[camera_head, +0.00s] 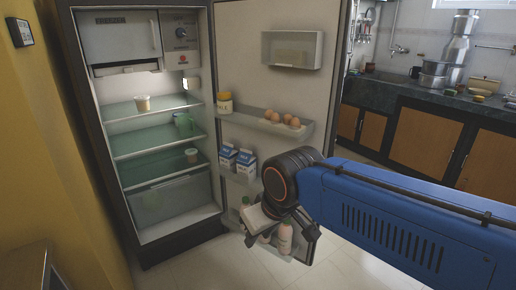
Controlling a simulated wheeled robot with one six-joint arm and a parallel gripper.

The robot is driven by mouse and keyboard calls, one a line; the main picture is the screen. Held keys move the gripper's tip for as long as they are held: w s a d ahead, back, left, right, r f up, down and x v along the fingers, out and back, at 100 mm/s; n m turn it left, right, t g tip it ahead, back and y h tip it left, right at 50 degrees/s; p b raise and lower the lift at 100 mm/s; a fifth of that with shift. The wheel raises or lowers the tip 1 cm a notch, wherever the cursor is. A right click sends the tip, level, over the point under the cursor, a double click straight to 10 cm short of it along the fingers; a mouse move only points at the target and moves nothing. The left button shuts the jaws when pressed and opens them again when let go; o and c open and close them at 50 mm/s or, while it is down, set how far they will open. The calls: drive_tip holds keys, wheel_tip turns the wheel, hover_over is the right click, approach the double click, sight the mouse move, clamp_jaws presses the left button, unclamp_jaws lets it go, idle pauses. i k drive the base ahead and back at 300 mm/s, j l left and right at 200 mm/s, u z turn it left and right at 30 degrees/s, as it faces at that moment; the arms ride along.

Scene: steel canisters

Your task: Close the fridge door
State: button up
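The fridge (160,215) stands at the left with its inside showing. Its door (238,60) is open and swung out to the right, its shelved inner face toward the camera. My blue arm reaches in from the right, in front of the lower part of the door. My gripper (258,222) is at the arm's end, beside the lower door shelf with its bottles (285,238). The fingers are small and partly hidden, so I cannot tell if they are open or shut, or if they touch the door.
Door shelves hold eggs (290,121), milk cartons (245,162) and a yellow-lidded jar (225,103). Cups (143,103) stand on the fridge shelves. A counter (420,97) with steel pots runs along the back right. A yellow wall (35,130) is at the left. Tiled floor (215,262) lies in front.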

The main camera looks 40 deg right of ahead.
sight(247, 34)
drive_tip(key=l+u, duration=0.15)
drive_tip(key=l, duration=0.4)
drive_tip(key=k+l+u, duration=0.1)
drive_tip(key=l, duration=0.4)
drive_tip(key=l+u, duration=0.15)
drive_tip(key=l, duration=0.35)
drive_tip(key=k+l+u, duration=0.15)
drive_tip(key=l, duration=0.35)
drive_tip(key=l+u, duration=0.2)
drive_tip(key=l, duration=0.5)
drive_tip(key=l+u, duration=0.25)
drive_tip(key=l, duration=0.45)
drive_tip(key=l+u, duration=0.2)
drive_tip(key=l, duration=0.5)
drive_tip(key=k+l+u, duration=0.2)
drive_tip(key=l, duration=0.45)
drive_tip(key=k+l+u, duration=0.1)
drive_tip(key=k+l, duration=0.45)
drive_tip(key=k, duration=0.1)
